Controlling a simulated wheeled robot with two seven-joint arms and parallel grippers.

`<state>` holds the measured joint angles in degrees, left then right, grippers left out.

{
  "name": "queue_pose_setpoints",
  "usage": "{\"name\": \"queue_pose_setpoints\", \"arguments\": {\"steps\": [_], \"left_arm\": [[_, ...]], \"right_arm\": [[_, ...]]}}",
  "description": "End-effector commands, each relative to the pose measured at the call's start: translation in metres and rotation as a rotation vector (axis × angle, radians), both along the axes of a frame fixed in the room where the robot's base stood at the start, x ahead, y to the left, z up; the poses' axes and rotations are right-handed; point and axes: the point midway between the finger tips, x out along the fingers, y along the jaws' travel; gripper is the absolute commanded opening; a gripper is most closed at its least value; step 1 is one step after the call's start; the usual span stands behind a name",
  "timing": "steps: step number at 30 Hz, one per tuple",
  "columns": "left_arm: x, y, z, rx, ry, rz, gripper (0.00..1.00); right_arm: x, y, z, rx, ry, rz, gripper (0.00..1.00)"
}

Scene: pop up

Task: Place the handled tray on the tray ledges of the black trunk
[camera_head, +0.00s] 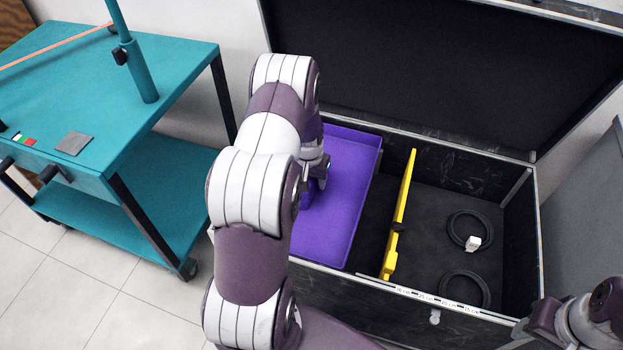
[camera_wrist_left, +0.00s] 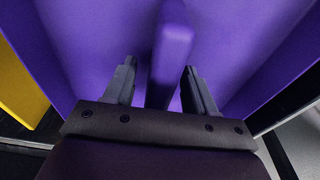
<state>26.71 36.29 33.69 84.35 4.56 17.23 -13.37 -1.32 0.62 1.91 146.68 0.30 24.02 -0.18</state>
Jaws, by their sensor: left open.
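The purple handled tray (camera_head: 342,195) lies in the left part of the open black trunk (camera_head: 445,155), left of a yellow upright divider (camera_head: 398,220). The tray's interior and raised handle (camera_wrist_left: 170,50) fill the left wrist view. My left gripper (camera_wrist_left: 158,88) is open, with its two fingers apart on either side of the handle. In the head view my left arm hides the tray's left side and most of the gripper. Whether the tray rests on the ledges is hidden. Part of my right arm shows at the lower right; its fingers are out of the picture.
Two coiled black cables (camera_head: 470,230) lie on the trunk floor right of the divider. The raised lid (camera_head: 430,60) stands behind the trunk. A teal cart (camera_head: 160,70) stands at the left, with clear tiled floor (camera_head: 60,290) in front of it.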

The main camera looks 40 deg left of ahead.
Motion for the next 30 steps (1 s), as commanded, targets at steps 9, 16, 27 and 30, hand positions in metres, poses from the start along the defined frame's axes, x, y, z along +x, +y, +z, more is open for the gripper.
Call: {"name": "queue_pose_setpoints", "arguments": {"steps": [9,16,27,30], "left_arm": [[-0.011,-0.003,0.087,0.002,-0.003,0.0,0.56],[-0.016,-0.02,0.121,0.001,-0.002,-0.023,0.56],[-0.141,-0.191,0.218,-0.006,0.022,-0.316,0.56],[-0.154,-0.197,0.219,-0.006,0.027,-0.332,0.56]], "right_arm": [[0.0,0.0,0.034,0.0,0.0,0.0,0.43],[0.0,0.0,0.039,0.0,0.0,0.0,0.43],[0.0,0.0,0.038,0.0,0.0,0.0,0.43],[0.0,0.0,0.038,0.0,0.0,0.0,0.43]]}}
